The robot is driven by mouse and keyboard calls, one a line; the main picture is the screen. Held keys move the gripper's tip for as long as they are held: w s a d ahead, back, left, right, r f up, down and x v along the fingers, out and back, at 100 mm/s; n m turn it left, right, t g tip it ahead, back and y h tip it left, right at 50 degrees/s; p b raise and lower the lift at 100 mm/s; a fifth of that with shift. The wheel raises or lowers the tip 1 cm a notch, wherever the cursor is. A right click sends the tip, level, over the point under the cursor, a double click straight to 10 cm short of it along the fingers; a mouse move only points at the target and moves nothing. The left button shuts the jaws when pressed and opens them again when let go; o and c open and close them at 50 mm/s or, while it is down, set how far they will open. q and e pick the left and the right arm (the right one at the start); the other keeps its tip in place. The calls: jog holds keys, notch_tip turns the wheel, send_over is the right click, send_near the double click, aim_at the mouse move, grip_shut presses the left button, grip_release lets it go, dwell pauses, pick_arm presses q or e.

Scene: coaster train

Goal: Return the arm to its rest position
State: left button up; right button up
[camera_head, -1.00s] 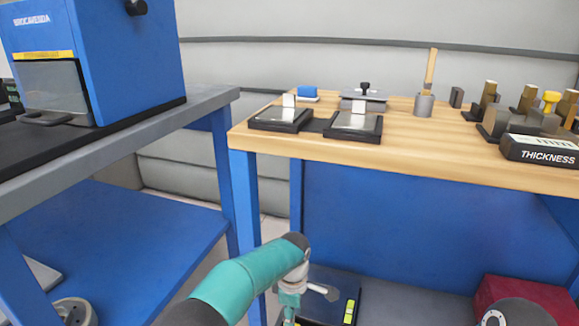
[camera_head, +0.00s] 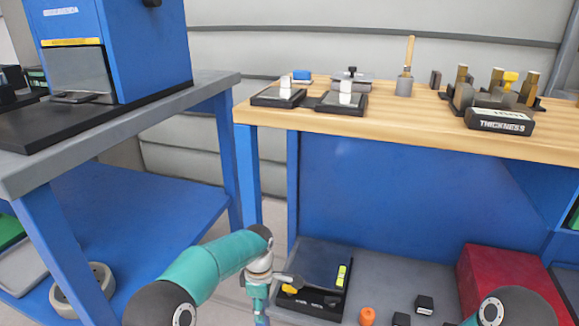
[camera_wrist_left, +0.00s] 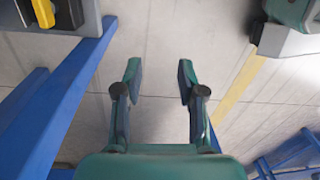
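My left arm comes in at the bottom left of the head view, a teal link bent over to a wrist that points down. My left gripper (camera_head: 262,318) is cut off by the bottom edge there. In the left wrist view my left gripper (camera_wrist_left: 158,80) is open, with its two fingers apart and only bare floor between them. In the head view a dark rounded joint of my right arm shows at the lower right; my right gripper is out of view.
A wooden-topped blue workbench (camera_head: 400,132) stands ahead, holding black trays and a THICKNESS block (camera_head: 499,121). A black scale-like device (camera_head: 318,272), an orange object (camera_head: 367,316) and a red box (camera_head: 508,275) lie on its lower shelf. A blue machine (camera_head: 145,50) stands on the left table.

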pick_arm(q)
jog(key=s+a+f+m+g+h+p, duration=0.1)
jog(key=s+a+f, duration=0.35)
jog(key=s, duration=0.35)
jog(key=s+a+f+g+h, duration=0.1)
jog(key=s+a+f+g, duration=0.15)
jog(key=s+f, duration=0.4)
jog(key=s+d+f+m+t+h, duration=0.2)
jog(key=s+m+t, duration=0.2)
jog(key=s+m, duration=0.95)
notch_tip(320, 180, up, 38)
jog(key=s+p, duration=0.1)
jog(key=p, duration=3.8)
jog(key=shift+a+n+t, duration=0.15)
jog(key=shift+n+t, duration=0.3)
jog(key=shift+s, duration=0.1)
